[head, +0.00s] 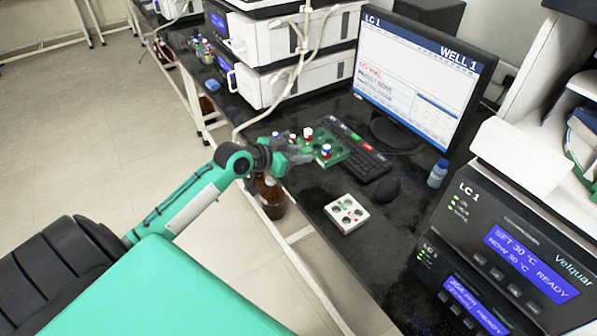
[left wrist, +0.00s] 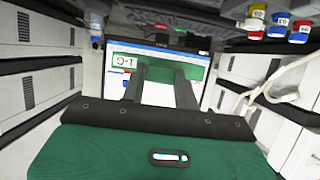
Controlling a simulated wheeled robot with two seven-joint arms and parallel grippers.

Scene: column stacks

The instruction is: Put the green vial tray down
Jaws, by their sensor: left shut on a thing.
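The green vial tray (head: 334,153) is held at the left edge of the black bench, by the keyboard. Several vials with red, white and blue caps stand in it, and some of its holes are empty. My left gripper (head: 300,150) is shut on the tray's near left side. In the left wrist view the tray's green side (left wrist: 198,67) with an upside-down label shows between and behind the fingers (left wrist: 160,85). I cannot tell whether the tray's underside touches the bench. My right gripper is in neither view.
A white tray (head: 346,213) sits on the bench in front of the mouse (head: 386,190). The keyboard (head: 350,150) lies beside the green tray, before the monitor (head: 425,75). A brown bottle (head: 272,197) stands below the bench edge. Instrument stacks flank the bench. Bare bench lies around the white tray.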

